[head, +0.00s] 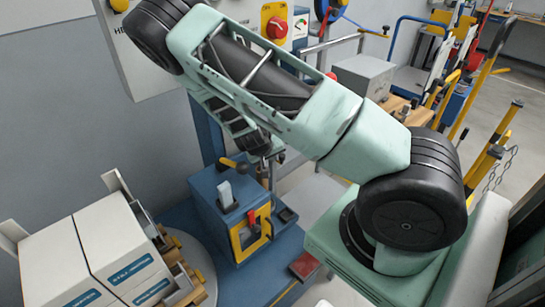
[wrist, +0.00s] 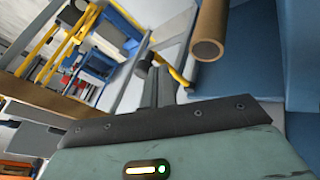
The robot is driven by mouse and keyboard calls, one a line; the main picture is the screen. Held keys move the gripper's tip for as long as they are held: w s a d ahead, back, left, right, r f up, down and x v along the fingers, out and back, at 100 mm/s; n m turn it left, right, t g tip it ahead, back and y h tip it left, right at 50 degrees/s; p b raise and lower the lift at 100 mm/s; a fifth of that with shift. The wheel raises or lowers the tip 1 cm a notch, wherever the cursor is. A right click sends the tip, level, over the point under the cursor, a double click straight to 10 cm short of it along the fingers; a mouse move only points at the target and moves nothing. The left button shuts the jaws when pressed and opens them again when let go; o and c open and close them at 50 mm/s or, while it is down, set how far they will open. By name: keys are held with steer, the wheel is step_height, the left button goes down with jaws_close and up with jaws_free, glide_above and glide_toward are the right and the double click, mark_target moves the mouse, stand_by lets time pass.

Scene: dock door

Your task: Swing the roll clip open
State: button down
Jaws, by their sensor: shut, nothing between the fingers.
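My gripper (wrist: 155,88) is shut and empty, its fingers together in the wrist view. In the head view its end (head: 256,146) is small and dark, above the back of a blue cabinet (head: 212,205), and its fingertips are hard to make out. A brown cardboard roll core (wrist: 209,32) is to the right of the fingers and apart from them in the wrist view. A thin yellow bar (wrist: 180,76) shows just beyond the fingers. I cannot tell whether it is the roll clip, nor whether the fingers touch it.
The blue cabinet has a yellow panel with a red lever (head: 253,218). White labelled boxes (head: 100,245) stand at lower left. A grey wall panel with a red knob (head: 276,27) is behind my arm. Yellow posts (head: 490,150) and carts are at right; some grey floor is clear.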

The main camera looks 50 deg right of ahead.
mark_target(281, 156)
steer(key=d+n+t+b, duration=0.1)
steer(key=d+n+b, duration=0.1)
steer(key=d+n, duration=0.1)
steer(key=shift+s+f+t+y, duration=0.1)
steer(key=shift+s+t+y, duration=0.3)
steer(key=shift+d+b, duration=0.35)
steer(key=shift+d, duration=0.8)
steer(key=shift+r, duration=0.2)
